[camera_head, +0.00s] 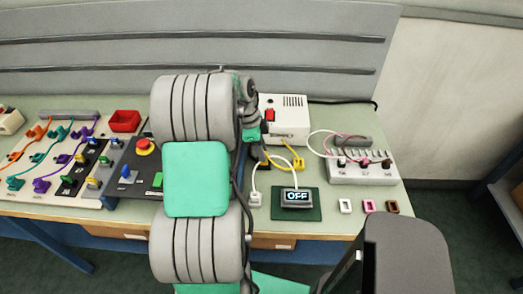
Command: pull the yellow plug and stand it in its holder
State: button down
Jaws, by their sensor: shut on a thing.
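My gripper (263,153) is mostly hidden behind my arm. Its dark tip shows in front of the white box (288,118) with a red switch, low over the table. It is shut, with yellow showing right at the fingers; I take this to be the yellow plug, but its shape is hidden. A yellow cord (283,157) runs from there to the right. A yellow piece (298,164) sits at the cord's right side, too small to tell whether it is the holder. A small display (297,196) on a dark green plate reads OFF.
A white plug (255,199) with a white cord stands left of the display. White (345,206), pink (369,206) and brown (392,207) holders line the front right. A grey strip (361,172) with corded plugs stands behind them. A panel with a red button (145,146) is left.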

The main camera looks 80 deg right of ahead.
dwell(0.4)
jog(key=shift+r+p, duration=1.4)
jog(key=shift+r, duration=1.15)
jog(key=shift+r, duration=0.1)
jog(key=s+d+b, duration=0.1)
jog(key=s+d, duration=0.1)
jog(key=s, duration=0.9)
jog(key=shift+s+d, duration=0.35)
jog(key=shift+f+b, duration=2.15)
jog(key=shift+f, duration=0.05)
